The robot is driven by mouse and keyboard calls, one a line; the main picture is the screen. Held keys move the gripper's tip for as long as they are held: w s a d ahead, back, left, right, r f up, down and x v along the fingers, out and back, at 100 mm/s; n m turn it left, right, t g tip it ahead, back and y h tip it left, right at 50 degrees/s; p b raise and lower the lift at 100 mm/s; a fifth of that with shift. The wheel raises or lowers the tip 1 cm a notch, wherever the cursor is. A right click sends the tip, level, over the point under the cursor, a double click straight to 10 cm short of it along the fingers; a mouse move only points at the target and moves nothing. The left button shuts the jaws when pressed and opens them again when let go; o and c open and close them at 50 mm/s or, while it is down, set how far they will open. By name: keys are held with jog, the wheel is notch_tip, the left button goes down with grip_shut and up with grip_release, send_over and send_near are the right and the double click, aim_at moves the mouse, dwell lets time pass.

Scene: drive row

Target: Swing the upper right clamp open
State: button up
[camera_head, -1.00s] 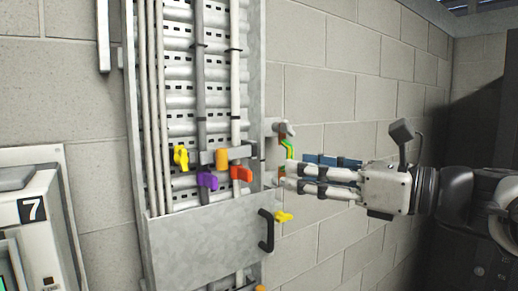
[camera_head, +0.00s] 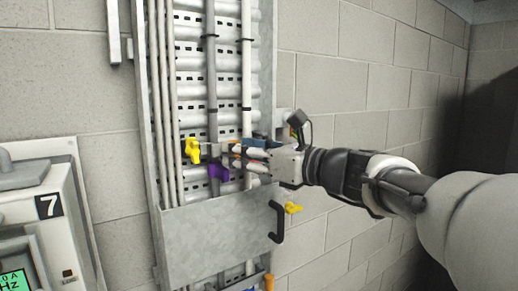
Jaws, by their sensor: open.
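My gripper (camera_head: 230,155) reaches in from the right, its open fingers in front of the right-hand conduit of the cable tray. Small bits of an orange clamp part (camera_head: 236,150) show between and beside the fingers; the rest is hidden behind my gripper. I cannot tell if the fingers touch it. A yellow clamp knob (camera_head: 193,150) stands to the left of the fingertips. A purple clamp knob (camera_head: 218,172) sits just below and left of them.
A grey metal cover plate (camera_head: 215,235) lies below the clamps, with a black handle (camera_head: 277,222) at its right edge. Another yellow knob (camera_head: 292,208) is beside the handle. A drive unit (camera_head: 40,215) marked 7 stands at the left. Block wall is behind.

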jog(key=shift+w+a, duration=0.2)
jog(key=shift+a, duration=0.1)
jog(key=shift+c, duration=0.2)
grip_shut()
dwell(0.4)
